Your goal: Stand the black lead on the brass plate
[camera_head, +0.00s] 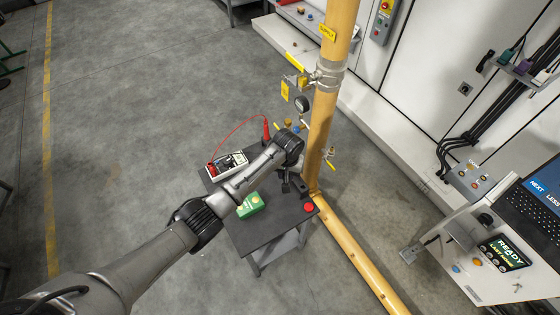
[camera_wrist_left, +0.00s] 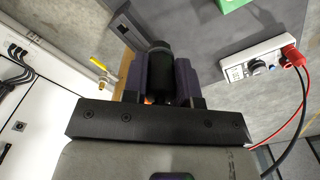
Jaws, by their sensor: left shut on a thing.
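My left gripper (camera_head: 286,184) is low over the dark table, right of the meter. In the left wrist view its two fingers (camera_wrist_left: 164,84) are closed on a black cylindrical thing, which looks like the black lead (camera_wrist_left: 163,62). The lead's tip is hidden. The meter (camera_head: 230,162) lies at the table's back left and also shows in the left wrist view (camera_wrist_left: 262,60). A black cable (camera_wrist_left: 303,128) runs down from it. The red lead (camera_head: 266,130) stands upright at the table's back, with its red wire running to the meter. I cannot make out the brass plate. My right gripper is out of view.
A green box (camera_head: 250,205) sits on the table (camera_head: 262,236), and a red button (camera_head: 309,207) is at its right edge. The yellow pipe (camera_head: 326,120) rises close to the right of my gripper, with valves and a gauge (camera_head: 302,104). Open floor lies left.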

